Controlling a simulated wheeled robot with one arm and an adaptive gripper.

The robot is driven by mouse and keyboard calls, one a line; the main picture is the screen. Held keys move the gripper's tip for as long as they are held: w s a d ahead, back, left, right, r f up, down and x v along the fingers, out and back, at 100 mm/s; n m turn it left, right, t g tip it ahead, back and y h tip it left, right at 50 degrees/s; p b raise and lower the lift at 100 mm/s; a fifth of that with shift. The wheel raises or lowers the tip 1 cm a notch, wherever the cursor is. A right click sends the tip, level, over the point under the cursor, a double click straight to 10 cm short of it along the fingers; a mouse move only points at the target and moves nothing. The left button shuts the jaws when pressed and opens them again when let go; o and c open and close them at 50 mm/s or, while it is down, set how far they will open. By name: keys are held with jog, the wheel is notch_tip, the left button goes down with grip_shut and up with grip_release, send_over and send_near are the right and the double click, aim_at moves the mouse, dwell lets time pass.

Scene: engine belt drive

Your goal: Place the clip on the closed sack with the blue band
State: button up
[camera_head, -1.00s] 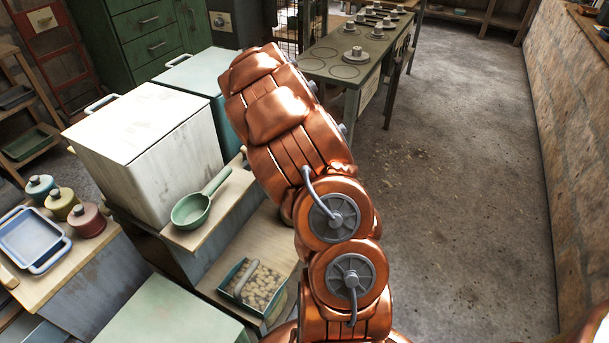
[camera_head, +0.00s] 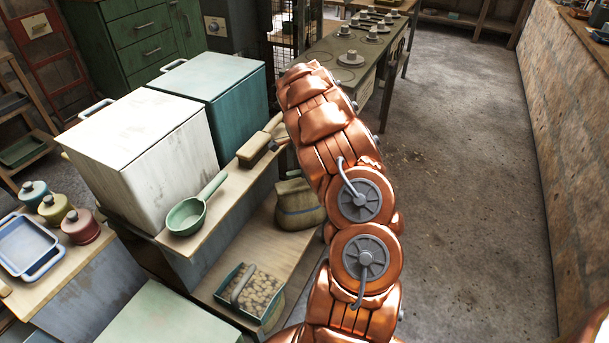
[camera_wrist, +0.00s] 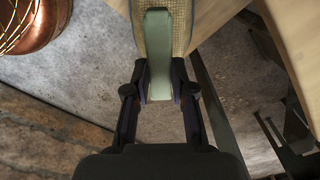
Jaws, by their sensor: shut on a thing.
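The pale green clip (camera_wrist: 159,50) is between the fingers of my gripper (camera_wrist: 159,82) in the wrist view, and the gripper is shut on it. The clip's far end lies over a woven tan sack (camera_wrist: 182,30) at the top of that view. I cannot tell whether the clip grips the sack's cloth or only overlaps it. In the head view, a tan sack (camera_head: 298,200) with a dull bluish band around it stands on the lower wooden shelf, partly behind my copper arm. The gripper and clip are hidden there.
A wooden brush (camera_head: 256,148) and a green ladle-like pan (camera_head: 190,213) lie on the upper shelf. A green tray (camera_head: 236,312) of small tan pieces sits at the lower shelf's front. White and teal boxes stand left. The floor to the right is clear.

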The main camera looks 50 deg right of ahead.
jog(key=shift+d+f, duration=0.2)
jog(key=shift+d, duration=0.15)
jog(key=shift+a+f, duration=0.1)
jog(key=shift+f, duration=1.5)
jog(key=shift+f, duration=0.15)
jog(key=o, duration=0.9)
